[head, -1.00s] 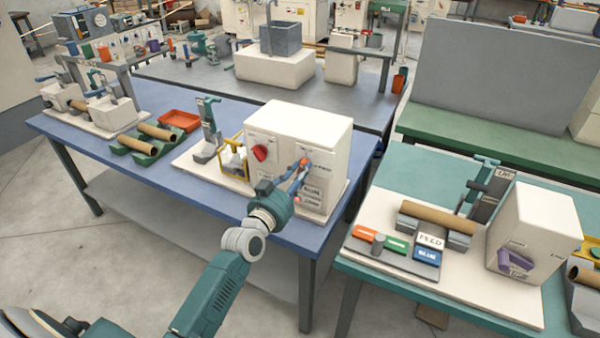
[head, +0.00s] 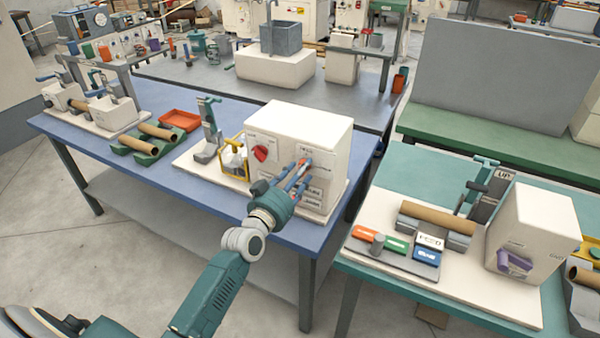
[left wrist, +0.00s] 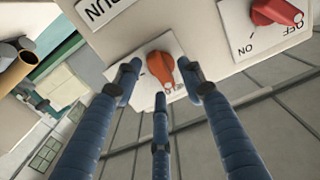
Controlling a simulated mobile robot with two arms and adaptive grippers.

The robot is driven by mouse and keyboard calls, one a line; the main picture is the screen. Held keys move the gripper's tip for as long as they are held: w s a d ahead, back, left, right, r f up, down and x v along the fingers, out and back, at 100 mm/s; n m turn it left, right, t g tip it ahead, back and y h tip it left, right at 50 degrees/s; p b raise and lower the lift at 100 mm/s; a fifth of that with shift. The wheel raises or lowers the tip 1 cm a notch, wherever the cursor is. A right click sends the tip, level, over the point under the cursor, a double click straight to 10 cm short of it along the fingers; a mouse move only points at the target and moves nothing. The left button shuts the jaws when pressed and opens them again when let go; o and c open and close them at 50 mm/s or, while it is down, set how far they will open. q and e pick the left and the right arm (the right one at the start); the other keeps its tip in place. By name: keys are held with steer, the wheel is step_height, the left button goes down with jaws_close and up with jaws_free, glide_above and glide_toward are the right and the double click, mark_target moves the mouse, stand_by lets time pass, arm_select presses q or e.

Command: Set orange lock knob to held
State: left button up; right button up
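The orange lock knob (head: 308,161) is on the front of a white machine box (head: 328,125) on the blue table. In the left wrist view the orange knob (left wrist: 160,68) sits on a white plate, its long side tilted. My left gripper (head: 298,172) is in front of it. In the left wrist view the blue fingers of my left gripper (left wrist: 160,78) are spread around the knob. One fingertip is close beside it, another stands apart from it; I cannot tell whether any touches. Part of the knob's plate is hidden behind the fingers. My right gripper is not in view.
A red knob (head: 261,153) marked with OFF and ON is on the same panel. Labelled plates sit below the orange knob. A yellow-framed holder (head: 233,160) stands left of the box. The teal table (head: 400,180) at right holds another station with a purple knob (head: 515,262).

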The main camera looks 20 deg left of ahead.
arm_select(q)
steer(key=s, duration=1.2)
steer(key=shift+a, duration=0.2)
